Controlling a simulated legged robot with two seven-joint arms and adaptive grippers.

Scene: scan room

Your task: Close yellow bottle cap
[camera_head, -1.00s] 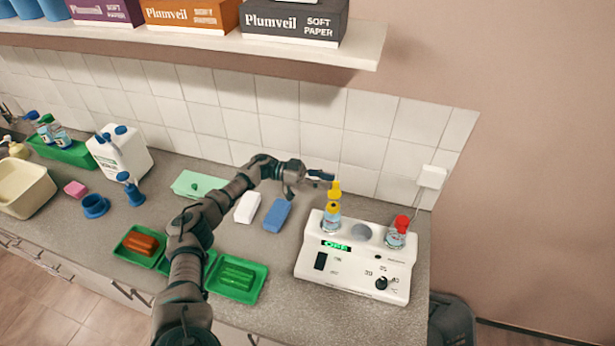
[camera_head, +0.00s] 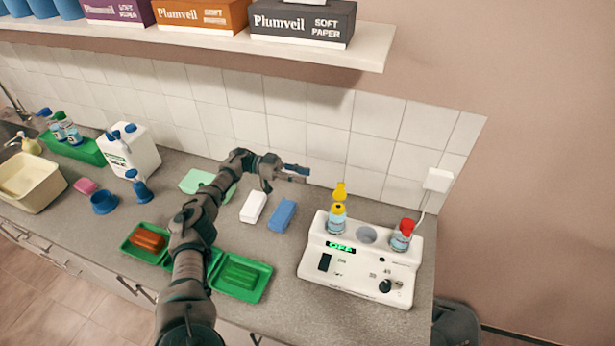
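The bottle with the yellow cap (camera_head: 337,218) stands upright in the left well of the white heater unit (camera_head: 355,282). Its yellow flip lid (camera_head: 340,189) stands up above the yellow collar, so the cap looks open. My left gripper (camera_head: 298,172) is to the left of the lid and slightly higher in the picture, apart from it. It seems to hold nothing; its fingers are too small to tell whether they are open or shut. My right gripper is not in view.
A red-capped bottle (camera_head: 402,236) stands in the unit's right well; the middle well (camera_head: 366,235) is empty. White (camera_head: 253,207) and blue (camera_head: 282,215) blocks lie left of the unit. Green trays (camera_head: 262,284) lie in front. A shelf (camera_head: 330,46) with boxes hangs above.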

